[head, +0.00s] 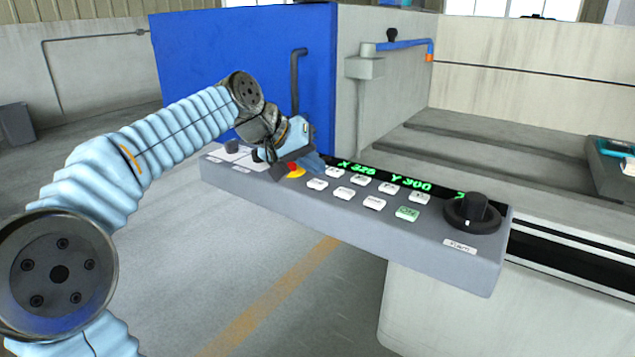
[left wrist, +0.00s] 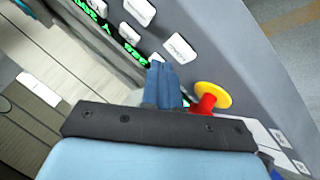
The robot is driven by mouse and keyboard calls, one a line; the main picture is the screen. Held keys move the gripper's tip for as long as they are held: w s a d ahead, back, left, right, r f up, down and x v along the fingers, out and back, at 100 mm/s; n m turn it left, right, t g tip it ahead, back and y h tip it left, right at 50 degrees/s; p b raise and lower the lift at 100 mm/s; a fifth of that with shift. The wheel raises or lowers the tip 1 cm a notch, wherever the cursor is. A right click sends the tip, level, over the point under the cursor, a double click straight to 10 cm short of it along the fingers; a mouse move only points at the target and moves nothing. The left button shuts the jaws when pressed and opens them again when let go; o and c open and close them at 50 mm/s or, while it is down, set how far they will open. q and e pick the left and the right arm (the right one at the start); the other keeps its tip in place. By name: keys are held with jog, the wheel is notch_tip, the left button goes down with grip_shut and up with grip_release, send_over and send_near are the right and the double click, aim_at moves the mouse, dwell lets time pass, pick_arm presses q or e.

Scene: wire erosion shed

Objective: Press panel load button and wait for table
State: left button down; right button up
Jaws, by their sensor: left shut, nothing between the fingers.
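The grey control panel (head: 350,220) carries rows of white buttons, one green button (head: 408,214) and a lit green display. The button labels are too small to read, so I cannot tell which one is the load button. My left gripper (head: 314,163) is shut and empty, at the panel's back edge beside the red stop knob (head: 292,168). In the left wrist view its blue fingers (left wrist: 160,78) partly cover a white button near the display; I cannot tell whether they touch it. Another white button (left wrist: 180,48) lies just beyond the fingertips. My right gripper is not in view.
The stop knob's yellow collar (left wrist: 213,95) lies close beside the fingers. A black dial (head: 472,212) sits at the panel's right end. A blue cabinet side (head: 240,70) stands behind the arm. A teal-topped thing (head: 615,148) is at the right edge.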

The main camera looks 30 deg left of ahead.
pick_arm(q)
jog(key=shift+f, duration=0.15)
jog(key=shift+f+b, duration=0.3)
jog(key=shift+b, duration=0.05)
